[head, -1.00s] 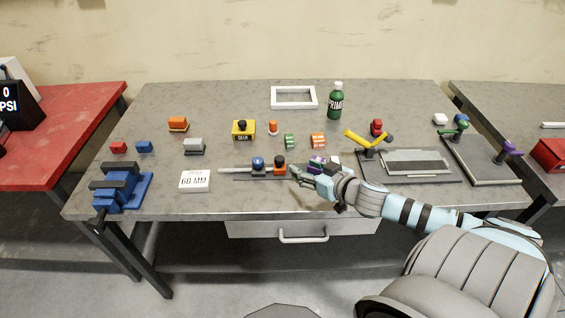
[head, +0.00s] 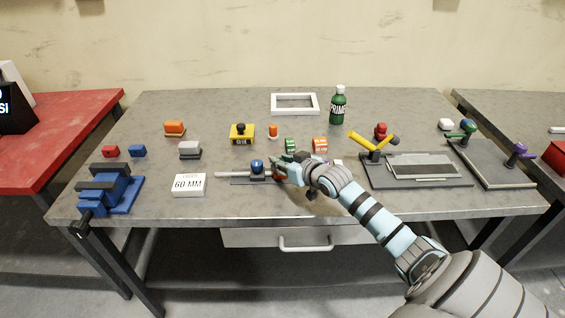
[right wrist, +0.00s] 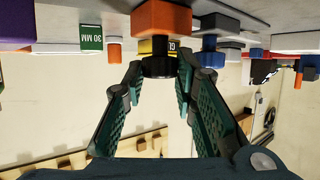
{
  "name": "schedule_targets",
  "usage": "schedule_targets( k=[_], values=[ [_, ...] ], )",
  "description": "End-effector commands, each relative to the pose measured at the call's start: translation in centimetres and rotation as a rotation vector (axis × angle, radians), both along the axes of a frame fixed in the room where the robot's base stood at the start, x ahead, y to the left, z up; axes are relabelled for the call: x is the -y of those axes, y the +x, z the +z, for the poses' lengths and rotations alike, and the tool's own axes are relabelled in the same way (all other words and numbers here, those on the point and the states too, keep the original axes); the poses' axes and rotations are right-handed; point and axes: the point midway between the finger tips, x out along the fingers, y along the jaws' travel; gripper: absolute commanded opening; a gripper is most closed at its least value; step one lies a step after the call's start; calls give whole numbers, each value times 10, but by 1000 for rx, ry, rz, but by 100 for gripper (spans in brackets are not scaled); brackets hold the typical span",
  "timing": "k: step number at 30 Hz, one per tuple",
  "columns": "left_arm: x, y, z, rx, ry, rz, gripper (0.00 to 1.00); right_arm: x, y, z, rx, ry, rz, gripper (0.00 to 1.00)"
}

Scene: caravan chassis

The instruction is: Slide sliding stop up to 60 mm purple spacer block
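The sliding stop, a red-orange block (right wrist: 168,18) with a black knob (right wrist: 158,66), shows close up in the upside-down right wrist view. In the head view it is mostly behind my right gripper (head: 281,167). My right gripper (right wrist: 160,72) is open, with its fingertips on either side of the knob; I cannot tell whether they touch it. The rail (head: 232,174) carries a blue-knobbed stop (head: 257,167) left of the gripper. A purple block (right wrist: 14,24), likely the spacer, is cut off at the right wrist view's left edge; the head view hides it. My left gripper is not in view.
A white 60 MM sign (head: 189,185) lies left of the rail. A yellow glue container (head: 242,133), green block (head: 291,146) and orange block (head: 320,145) stand behind. A fixture with yellow arms (head: 374,145) is to the right. The front middle of the table is clear.

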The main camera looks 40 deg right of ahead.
Motion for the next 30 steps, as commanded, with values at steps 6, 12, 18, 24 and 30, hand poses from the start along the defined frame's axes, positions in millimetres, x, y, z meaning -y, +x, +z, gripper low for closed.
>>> schedule_targets(
  k=[6, 12, 18, 24, 30],
  values=[
    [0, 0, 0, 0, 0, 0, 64, 0, 0, 0, 0, -1, -1, 0],
    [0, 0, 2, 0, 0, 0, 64, 6, -5, -1, -4, -4, 0, 0],
    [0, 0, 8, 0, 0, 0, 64, 32, -24, -1, -6, -5, -1, 0],
    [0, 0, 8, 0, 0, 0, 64, 37, -28, -1, -3, 0, -1, 0],
    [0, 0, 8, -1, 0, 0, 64, 36, -28, -1, -2, 0, -1, 33]
  ],
)
